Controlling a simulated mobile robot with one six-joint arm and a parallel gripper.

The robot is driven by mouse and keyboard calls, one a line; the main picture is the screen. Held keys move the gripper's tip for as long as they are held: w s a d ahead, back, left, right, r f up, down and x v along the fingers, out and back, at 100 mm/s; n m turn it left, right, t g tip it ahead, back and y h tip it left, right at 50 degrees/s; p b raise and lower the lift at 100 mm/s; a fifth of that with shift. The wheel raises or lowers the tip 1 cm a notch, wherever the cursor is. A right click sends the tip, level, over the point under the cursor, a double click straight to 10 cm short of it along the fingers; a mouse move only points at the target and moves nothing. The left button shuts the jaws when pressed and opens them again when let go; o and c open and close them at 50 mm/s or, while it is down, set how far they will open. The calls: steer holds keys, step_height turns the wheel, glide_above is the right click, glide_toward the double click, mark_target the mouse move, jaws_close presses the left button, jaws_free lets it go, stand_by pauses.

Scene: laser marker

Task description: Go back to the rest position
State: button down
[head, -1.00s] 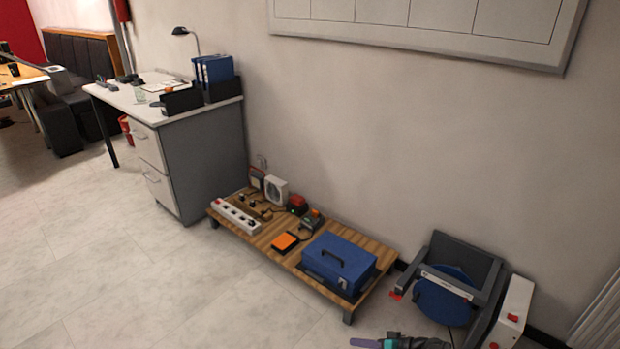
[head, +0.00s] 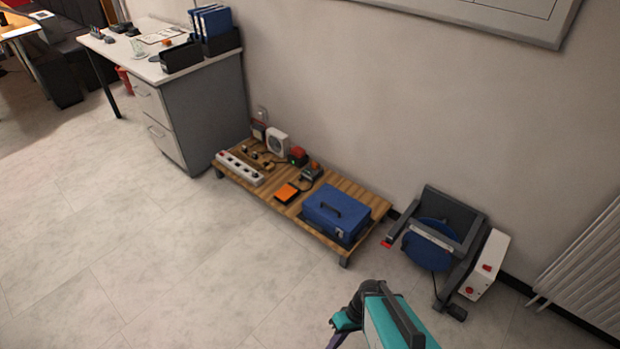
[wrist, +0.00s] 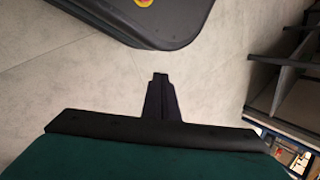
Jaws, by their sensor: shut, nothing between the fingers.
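My arm shows at the bottom of the head view, with its teal and black wrist part over the floor. In the wrist view my gripper (wrist: 160,78) has its dark fingers together, with nothing between them. It is over pale floor and touches nothing that I can see. In the head view the fingertips are not clearly visible.
A low wooden pallet (head: 356,190) holds a blue toolbox (head: 336,213), a power strip (head: 240,168) and small devices. A grey and blue machine (head: 432,240) stands right of it, near a radiator (head: 590,270). A desk (head: 200,115) stands left. The floor (head: 150,270) in front is clear.

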steer(key=s+d+m+g+h, duration=0.1)
steer(key=s+d+m+h, duration=0.3)
steer(key=d, duration=0.5)
steer(key=shift+s+d+m+h, duration=0.3)
steer(key=shift+h, duration=0.2)
steer(key=shift+r, duration=0.1)
stand_by(2.4)
